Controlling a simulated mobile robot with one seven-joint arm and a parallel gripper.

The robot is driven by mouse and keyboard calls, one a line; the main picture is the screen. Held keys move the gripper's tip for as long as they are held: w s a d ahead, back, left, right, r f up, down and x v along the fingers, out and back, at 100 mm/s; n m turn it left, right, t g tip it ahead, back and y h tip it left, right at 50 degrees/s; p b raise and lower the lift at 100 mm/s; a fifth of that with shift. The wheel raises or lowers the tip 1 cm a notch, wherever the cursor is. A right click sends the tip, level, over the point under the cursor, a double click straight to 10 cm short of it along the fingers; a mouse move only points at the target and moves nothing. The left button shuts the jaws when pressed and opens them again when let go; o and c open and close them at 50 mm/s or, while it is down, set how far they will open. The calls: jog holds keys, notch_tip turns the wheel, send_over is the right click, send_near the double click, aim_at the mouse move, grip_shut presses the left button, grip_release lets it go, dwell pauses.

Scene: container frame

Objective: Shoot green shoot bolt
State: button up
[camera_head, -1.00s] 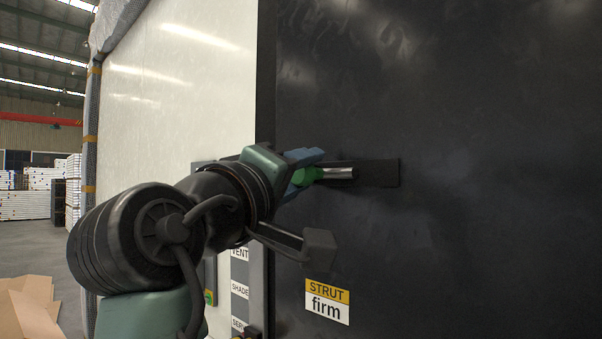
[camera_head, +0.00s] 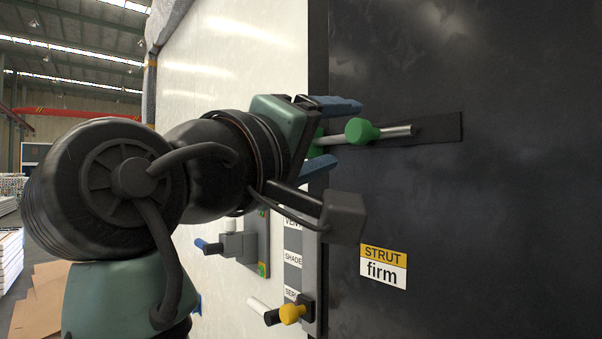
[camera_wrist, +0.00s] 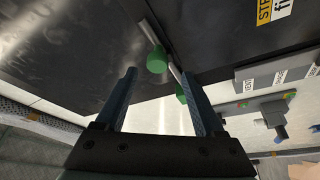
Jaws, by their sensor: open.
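The green shoot bolt has a green knob (camera_head: 362,131) on a silver rod (camera_head: 397,131), set along a black plate on the dark panel. In the wrist view the knob (camera_wrist: 157,59) shows just beyond and between the fingertips. A second green part (camera_wrist: 181,94) sits on the rod's line beside the right finger; in the head view it is partly hidden behind my gripper. My gripper (camera_head: 346,134) is open, its blue fingers above and below the rod's line in the head view. It also shows open in the wrist view (camera_wrist: 158,74), with nothing held.
A yellow-knobbed bolt (camera_head: 291,313) and a blue-tipped handle (camera_head: 209,246) are mounted lower left, near a grey label strip (camera_head: 293,270). A "STRUT firm" sign (camera_head: 384,266) is on the dark panel (camera_head: 500,200) below the bolt. The panel to the right is clear.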

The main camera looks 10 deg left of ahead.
jog(key=b+v, duration=0.2)
jog(key=v, duration=0.5)
jog(key=shift+b, duration=0.4)
jog(key=shift+s, duration=0.15)
notch_tip(320, 180, down, 8)
jog(key=w+d+m+t+y+b, duration=0.1)
jog(key=w+t+y+b, duration=0.15)
jog(key=t+y, duration=0.2)
jog(key=s+d+f+m+t+y+b, duration=0.3)
jog(key=s+d+f+m+t+y, duration=0.1)
jog(key=s, duration=0.5)
jog(key=shift+s+d+m, duration=0.2)
jog(key=shift+d+m, duration=0.2)
jog(key=shift+m, duration=0.4)
jog(key=shift+f+t+y, duration=0.15)
jog(key=shift+t+y, duration=0.1)
